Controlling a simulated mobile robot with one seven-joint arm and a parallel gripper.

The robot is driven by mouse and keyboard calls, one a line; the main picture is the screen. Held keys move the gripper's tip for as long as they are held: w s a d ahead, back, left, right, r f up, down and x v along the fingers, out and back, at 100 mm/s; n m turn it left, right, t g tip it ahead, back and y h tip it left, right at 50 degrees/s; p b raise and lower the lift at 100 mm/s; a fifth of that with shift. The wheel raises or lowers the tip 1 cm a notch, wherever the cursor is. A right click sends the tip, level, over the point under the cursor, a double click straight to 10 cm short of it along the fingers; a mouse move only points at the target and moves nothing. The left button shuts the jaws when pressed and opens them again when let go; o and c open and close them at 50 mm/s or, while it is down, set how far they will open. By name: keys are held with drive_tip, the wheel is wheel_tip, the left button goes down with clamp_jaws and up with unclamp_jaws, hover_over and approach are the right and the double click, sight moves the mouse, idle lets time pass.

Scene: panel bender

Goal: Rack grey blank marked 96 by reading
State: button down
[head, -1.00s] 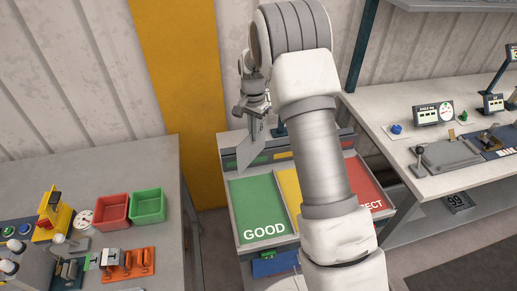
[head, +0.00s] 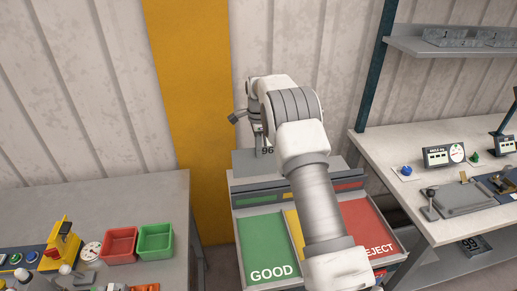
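My gripper (head: 262,146) is partly hidden behind my arm, in the upper middle of the head view. It appears shut on a thin grey blank (head: 250,163), with the dark number 96 showing beside the fingers. The blank is over the back of the sorting stand, and its lower edge is hard to tell from the grey surface behind. The stand has a green GOOD bay (head: 264,240), a yellow bay (head: 294,228) mostly covered by my arm, and a red REJECT bay (head: 368,228). I cannot tell whether the blank touches the stand.
A left bench (head: 150,205) holds a red bin (head: 119,243), a green bin (head: 156,241) and a yellow device (head: 64,245). A right bench (head: 440,140) carries a gauge display (head: 444,156) and a grey fixture (head: 466,197). A shelf (head: 450,50) hangs above. A dark plate marked 99 (head: 474,246) sits below.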

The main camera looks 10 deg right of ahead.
sight(258, 174)
wheel_tip(258, 174, down, 12)
drive_tip(key=b, duration=0.6)
drive_tip(key=shift+r, duration=0.25)
drive_tip(key=shift+f+b, duration=1.1)
drive_tip(key=shift+f, duration=0.4)
drive_tip(key=c, duration=1)
unclamp_jaws()
wheel_tip(258, 174, up, 17)
drive_tip(key=shift+f, duration=0.15)
drive_tip(key=shift+r, duration=0.4)
